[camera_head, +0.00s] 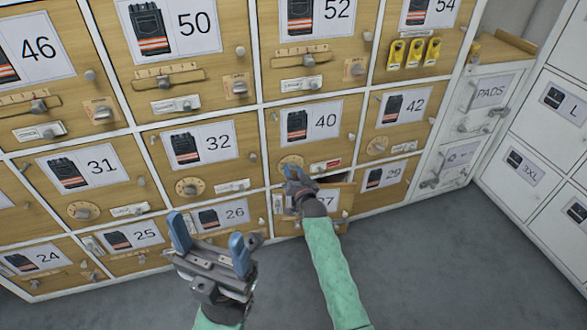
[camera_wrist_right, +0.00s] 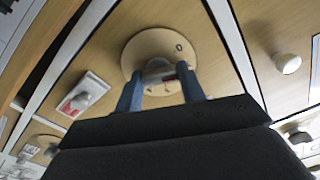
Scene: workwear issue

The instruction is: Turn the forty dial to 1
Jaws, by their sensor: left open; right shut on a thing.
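The forty dial (camera_head: 288,161) is a round wooden disc on the door labelled 40 (camera_head: 323,121), below its label. My right gripper (camera_head: 293,172) is at this dial and covers much of it in the head view. In the right wrist view the dial disc (camera_wrist_right: 146,45) shows a printed 0 and other small marks. Its grey knob (camera_wrist_right: 157,66) sits between the blue fingers of my right gripper (camera_wrist_right: 160,88), which are shut on it. Which mark the knob points at I cannot tell. My left gripper (camera_head: 210,246) is open and empty, in front of the lower lockers.
A red-and-white indicator (camera_head: 326,165) sits right of the dial. Below, the door ending in 7 (camera_head: 343,197) stands ajar with a dark gap above, close to my right gripper. Neighbouring doors carry knobs and sliders. Grey floor (camera_head: 430,270) is clear at the lower right.

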